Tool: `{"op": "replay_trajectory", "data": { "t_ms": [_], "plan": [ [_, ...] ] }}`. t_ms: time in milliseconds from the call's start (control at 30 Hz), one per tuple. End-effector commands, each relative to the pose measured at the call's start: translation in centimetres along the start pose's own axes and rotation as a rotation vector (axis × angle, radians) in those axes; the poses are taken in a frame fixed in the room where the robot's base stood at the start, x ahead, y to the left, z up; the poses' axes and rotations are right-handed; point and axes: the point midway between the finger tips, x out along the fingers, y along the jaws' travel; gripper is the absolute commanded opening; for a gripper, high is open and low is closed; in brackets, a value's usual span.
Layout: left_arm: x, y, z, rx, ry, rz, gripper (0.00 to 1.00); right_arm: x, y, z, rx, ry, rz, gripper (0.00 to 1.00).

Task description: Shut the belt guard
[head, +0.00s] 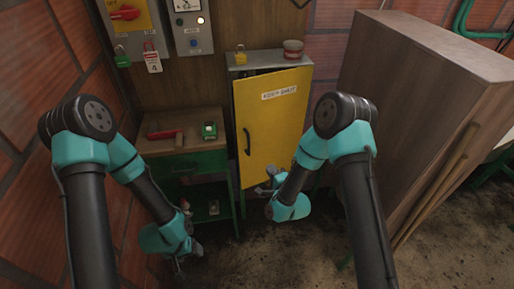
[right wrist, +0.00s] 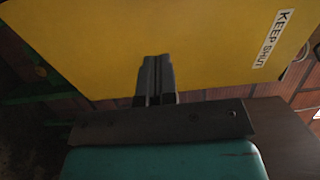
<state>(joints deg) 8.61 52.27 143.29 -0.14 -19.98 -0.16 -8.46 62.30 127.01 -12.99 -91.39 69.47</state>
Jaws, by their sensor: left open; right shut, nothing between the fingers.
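The belt guard (head: 272,120) is a yellow door with a "KEEP SHUT" label and a dark handle (head: 247,142) at its left side. It looks slightly ajar, with a dark gap under the cabinet top (head: 268,61). My right gripper (head: 266,187) is shut and empty near the door's lower edge. In the right wrist view its closed fingers (right wrist: 155,72) point at the yellow panel (right wrist: 150,35); I cannot tell whether they touch it. My left gripper (head: 181,264) is open and empty, low in front of the green bench.
The bench (head: 185,145) at left holds a red-handled tool (head: 165,134) and a small green item (head: 209,130). A large wooden cabinet (head: 425,75) bounds the right side.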

Motion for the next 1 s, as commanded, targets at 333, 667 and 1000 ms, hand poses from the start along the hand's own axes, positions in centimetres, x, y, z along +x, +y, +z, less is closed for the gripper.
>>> {"op": "replay_trajectory", "data": {
  "t_ms": [333,667,1000],
  "plan": [
    [0.0,0.0,0.0,0.0,0.0,0.0,0.69,1.1,0.0,0.0,-0.003,0.001,-0.003,0.0],
    [0.0,0.0,0.0,0.0,0.0,0.0,0.69,5.9,0.0,0.0,-0.004,0.002,-0.003,0.0],
    [0.0,0.0,0.0,0.0,0.0,0.0,0.69,11.5,0.0,0.0,-0.003,0.002,-0.003,0.0]
  ]
}}
